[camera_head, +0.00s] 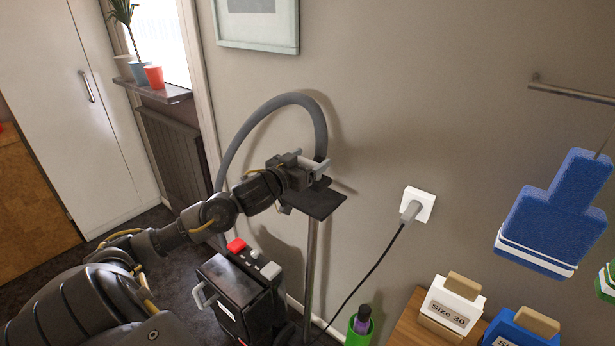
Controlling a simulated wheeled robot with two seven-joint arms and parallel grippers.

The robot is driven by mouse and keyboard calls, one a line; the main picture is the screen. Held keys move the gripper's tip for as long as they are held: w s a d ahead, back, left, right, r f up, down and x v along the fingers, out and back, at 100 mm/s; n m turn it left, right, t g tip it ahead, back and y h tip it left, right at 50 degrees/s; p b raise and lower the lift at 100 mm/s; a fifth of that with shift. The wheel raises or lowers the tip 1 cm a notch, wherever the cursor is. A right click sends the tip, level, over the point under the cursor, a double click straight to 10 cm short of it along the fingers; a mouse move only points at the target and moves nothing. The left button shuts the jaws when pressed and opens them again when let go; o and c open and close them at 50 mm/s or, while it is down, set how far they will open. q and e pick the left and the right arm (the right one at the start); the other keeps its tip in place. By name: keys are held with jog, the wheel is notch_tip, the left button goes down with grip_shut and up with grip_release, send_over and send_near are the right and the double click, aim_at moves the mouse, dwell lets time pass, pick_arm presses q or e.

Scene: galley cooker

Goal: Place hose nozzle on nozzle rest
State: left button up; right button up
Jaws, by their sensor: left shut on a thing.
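A grey hose (296,100) arches up against the wall and comes down at its right end into my left gripper (303,167). My left gripper is shut at this end of the hose, on the nozzle, which is mostly hidden by the fingers. The nozzle rest looks to be the dark flat plate (325,206) on top of a grey upright pole (311,262). My left gripper is right over the plate's back left part. I cannot tell whether the nozzle touches the plate. My right gripper is not in view.
A black machine (236,290) with a red button (236,245) stands below my left arm. A black cable hangs from a wall socket (418,204).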

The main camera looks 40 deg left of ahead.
pick_arm(q)
jog(key=shift+w+a+f, duration=0.35)
jog(key=shift+w+f, duration=0.05)
jog(key=shift+f, duration=0.15)
jog(key=shift+w+a+f, duration=0.3)
jog(key=shift+w+f, duration=0.05)
jog(key=shift+f, duration=0.2)
notch_tip(320, 180, down, 4)
jog(key=shift+w+a+r, duration=0.15)
jog(key=shift+r, duration=0.1)
jog(key=o, duration=1.1)
jog(key=shift+f, duration=0.15)
jog(key=shift+c, duration=0.2)
